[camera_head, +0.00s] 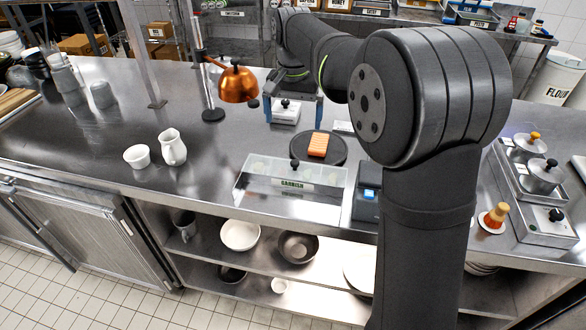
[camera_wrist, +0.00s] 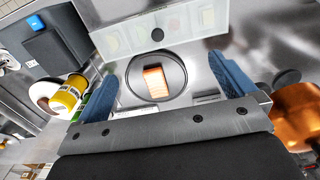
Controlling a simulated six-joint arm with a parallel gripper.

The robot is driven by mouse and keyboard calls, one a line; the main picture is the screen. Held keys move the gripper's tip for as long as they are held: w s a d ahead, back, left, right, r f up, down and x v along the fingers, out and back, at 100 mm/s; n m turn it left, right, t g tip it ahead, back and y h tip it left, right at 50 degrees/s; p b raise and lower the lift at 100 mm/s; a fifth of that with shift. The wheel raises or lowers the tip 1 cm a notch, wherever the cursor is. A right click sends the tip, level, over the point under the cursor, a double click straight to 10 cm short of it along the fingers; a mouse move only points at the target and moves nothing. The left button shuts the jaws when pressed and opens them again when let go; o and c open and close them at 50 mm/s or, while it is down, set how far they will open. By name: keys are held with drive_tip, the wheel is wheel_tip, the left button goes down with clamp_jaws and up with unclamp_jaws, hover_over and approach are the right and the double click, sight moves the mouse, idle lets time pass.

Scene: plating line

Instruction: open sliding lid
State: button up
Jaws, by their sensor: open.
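A clear-topped container labelled GARNISH (camera_head: 268,186) stands at the front edge of the steel counter. Its see-through lid has a black knob (camera_head: 294,163) and appears to cover the container. In the wrist view the container (camera_wrist: 190,17) is at the top, with the knob (camera_wrist: 157,34) near its lower edge. My gripper (camera_head: 294,115) is open and empty, behind the container and beyond a round black plate. Its blue fingers (camera_wrist: 162,70) are spread wide on either side of that plate in the wrist view.
The black plate (camera_head: 338,154) holds an orange block (camera_head: 317,144) between my gripper and the container. A dark device with a blue screen (camera_head: 367,205) stands right of the container. A copper lamp (camera_head: 238,84) hangs left of my gripper. A white jug (camera_head: 172,148) and cup (camera_head: 137,157) stand left.

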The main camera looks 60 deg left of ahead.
wheel_tip(320, 180, up, 2)
drive_tip(key=shift+r, duration=0.15)
drive_tip(key=shift+c, duration=0.4)
